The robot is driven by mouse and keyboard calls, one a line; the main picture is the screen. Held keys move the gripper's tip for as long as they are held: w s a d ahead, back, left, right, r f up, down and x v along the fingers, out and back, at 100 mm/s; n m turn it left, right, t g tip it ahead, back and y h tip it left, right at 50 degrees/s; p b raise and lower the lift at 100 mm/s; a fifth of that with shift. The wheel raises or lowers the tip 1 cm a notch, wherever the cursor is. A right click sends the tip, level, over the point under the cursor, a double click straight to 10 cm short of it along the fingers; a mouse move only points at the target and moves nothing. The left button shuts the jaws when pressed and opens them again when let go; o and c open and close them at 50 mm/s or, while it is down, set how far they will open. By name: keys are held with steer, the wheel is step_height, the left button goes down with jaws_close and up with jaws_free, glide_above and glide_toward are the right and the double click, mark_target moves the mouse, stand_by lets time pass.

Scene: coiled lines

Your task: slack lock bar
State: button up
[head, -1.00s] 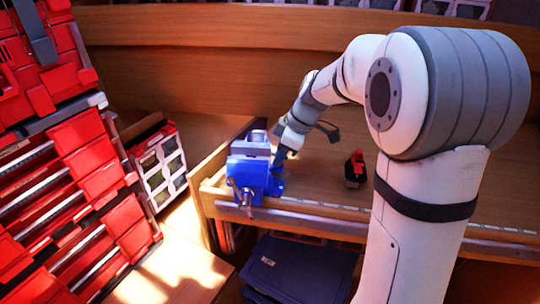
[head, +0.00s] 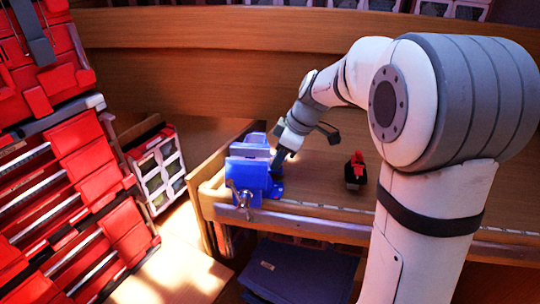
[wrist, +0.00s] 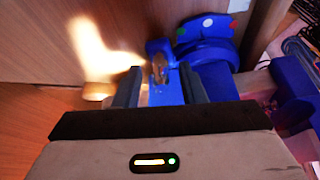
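A blue vise (head: 248,172) stands at the left front corner of the wooden bench, with a metal screw handle (head: 243,198) on its front. My gripper (head: 277,168) points down at the right side of the vise, close to its base. In the wrist view my gripper (wrist: 160,88) has its two dark fingers apart, on either side of a blue lug (wrist: 168,88) of the vise. A small metal piece (wrist: 159,68), perhaps the lock bar, shows at this lug. A narrow gap shows at the left finger; contact at the right finger cannot be told.
A red and black tool (head: 356,170) stands on the bench right of the vise. Red drawer cabinets (head: 70,180) and a white-framed case (head: 160,168) are at the left. The bench's raised left side (head: 208,185) is close to the vise. Bench space behind the tool is clear.

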steer(key=v, duration=0.7)
steer(key=shift+r+b, duration=0.35)
steer(key=shift+b, duration=0.05)
steer(key=shift+s+d, duration=0.1)
steer(key=s+d+f+m+h, duration=0.2)
steer(key=s+m, duration=0.5)
steer(key=s, duration=0.4)
steer(key=s+d+f+m+t+h, duration=0.1)
steer(key=s+d+f+m+h, duration=0.1)
steer(key=s+d+f+m, duration=0.2)
steer(key=s+f+m, duration=0.1)
steer(key=s+m, duration=0.2)
steer(key=s, duration=0.5)
steer(key=shift+d, duration=0.15)
steer(key=shift+w+a, duration=0.1)
steer(key=shift+a, duration=0.2)
